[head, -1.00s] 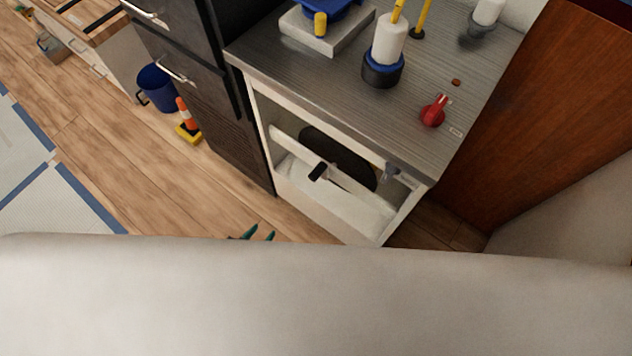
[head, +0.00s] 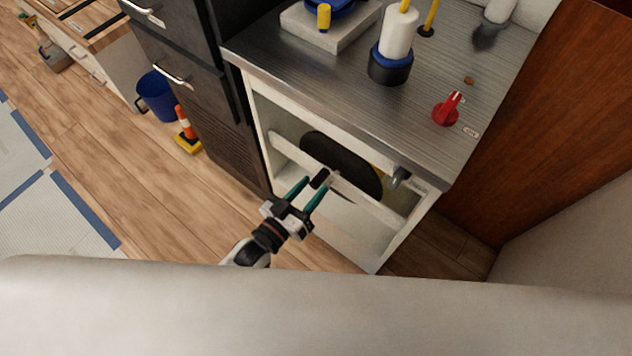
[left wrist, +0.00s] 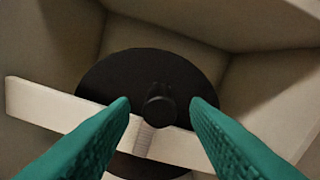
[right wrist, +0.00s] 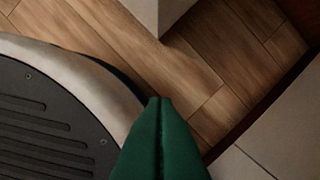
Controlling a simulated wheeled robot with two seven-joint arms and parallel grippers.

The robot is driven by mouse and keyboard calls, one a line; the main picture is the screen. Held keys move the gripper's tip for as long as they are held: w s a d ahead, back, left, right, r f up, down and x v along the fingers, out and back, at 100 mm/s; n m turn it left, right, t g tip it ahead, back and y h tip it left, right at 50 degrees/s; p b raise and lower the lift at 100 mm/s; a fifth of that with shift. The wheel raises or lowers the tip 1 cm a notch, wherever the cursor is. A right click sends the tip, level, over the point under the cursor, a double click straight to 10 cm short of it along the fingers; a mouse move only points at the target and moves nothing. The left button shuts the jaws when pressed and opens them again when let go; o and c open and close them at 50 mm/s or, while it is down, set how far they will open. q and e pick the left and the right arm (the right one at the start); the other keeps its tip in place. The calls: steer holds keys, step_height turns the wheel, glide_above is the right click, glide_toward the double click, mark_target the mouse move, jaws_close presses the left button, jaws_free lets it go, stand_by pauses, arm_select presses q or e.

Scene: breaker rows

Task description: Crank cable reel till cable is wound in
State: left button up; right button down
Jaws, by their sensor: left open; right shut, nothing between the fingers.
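The cable reel's black disc (head: 345,165) sits inside the white open-fronted cabinet, behind a pale cross bar (head: 365,201). Its dark crank knob (head: 320,178) sticks out in front of the bar. My left gripper (head: 306,188) is open, with its green fingertips close to the knob. In the left wrist view the knob (left wrist: 158,108) stands between the two open fingers, apart from both, in front of the disc (left wrist: 150,75). My right gripper (right wrist: 160,100) is shut and empty over the wooden floor. No cable can be clearly made out.
The metal countertop (head: 420,105) above the cabinet holds a red knob (head: 447,108) and a white cylinder on a dark base (head: 391,68). A dark drawer unit (head: 225,120) stands left of the cabinet, a brown wood panel (head: 540,120) right. A blue bucket (head: 157,95) stands on the floor.

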arm_select(q)
steer(key=shift+x, duration=1.2)
jaws_close()
